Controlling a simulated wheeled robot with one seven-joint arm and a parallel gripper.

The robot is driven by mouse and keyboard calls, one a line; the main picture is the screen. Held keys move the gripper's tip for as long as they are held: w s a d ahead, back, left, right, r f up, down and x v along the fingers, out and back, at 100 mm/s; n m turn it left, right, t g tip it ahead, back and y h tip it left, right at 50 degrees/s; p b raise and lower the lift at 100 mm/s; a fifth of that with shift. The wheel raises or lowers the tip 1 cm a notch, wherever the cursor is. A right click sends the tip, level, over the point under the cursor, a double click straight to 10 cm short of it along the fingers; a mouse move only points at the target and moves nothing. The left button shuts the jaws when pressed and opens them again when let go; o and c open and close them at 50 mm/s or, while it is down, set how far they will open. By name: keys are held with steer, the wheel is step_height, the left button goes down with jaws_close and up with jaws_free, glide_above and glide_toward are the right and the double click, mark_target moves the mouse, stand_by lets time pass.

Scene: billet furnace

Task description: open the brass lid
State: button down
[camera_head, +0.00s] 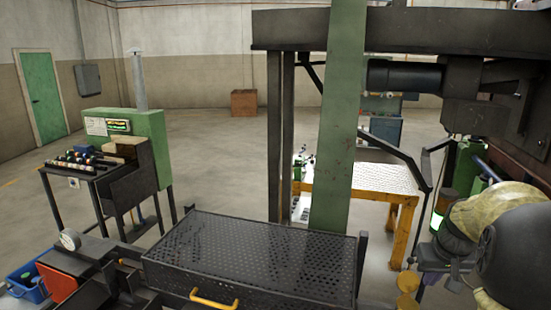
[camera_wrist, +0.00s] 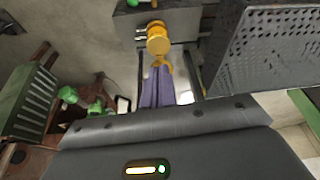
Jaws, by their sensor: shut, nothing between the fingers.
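A brass-coloured round piece (camera_wrist: 158,42), which looks like the brass lid, shows at the top middle of the wrist view. It sits against a dark box-like body, with a smaller brass part just below it. In the head view brass discs (camera_head: 408,281) show at the lower right, beside the black perforated cover. My gripper (camera_wrist: 160,70) shows in the wrist view as narrow purple-grey fingers, shut and empty. Its tips are close below the brass piece; I cannot tell whether they touch. In the head view my arm at the right edge hides much of that area.
A black perforated cover (camera_head: 250,250) with a yellow handle (camera_head: 214,300) lies left of the brass discs. A green post (camera_head: 337,120) stands behind it. A wooden-legged table (camera_head: 370,178) stands farther back. A green control cabinet (camera_head: 150,140) is at left. Open floor lies between.

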steer(key=s+a+f+b, duration=0.2)
steer(key=s+a+f, duration=0.2)
steer(key=a, duration=0.3)
steer(key=s+a+f+n+b, duration=0.1)
steer(key=s+a+f+b, duration=0.1)
steer(key=s+a+f, duration=0.2)
steer(key=s+a+f+n+b, duration=0.1)
steer(key=s+a+f+b, duration=0.2)
steer(key=a+f, duration=0.6)
steer(key=s+a, duration=0.1)
steer(key=a, duration=0.1)
steer(key=shift+s+a+f+g+y, duration=0.2)
steer(key=shift+a+g+y, duration=0.1)
steer(key=shift+a+g, duration=0.1)
steer(key=c, duration=1.3)
jaws_free()
steer(key=shift+d, duration=0.1)
steer(key=shift+c, duration=0.5)
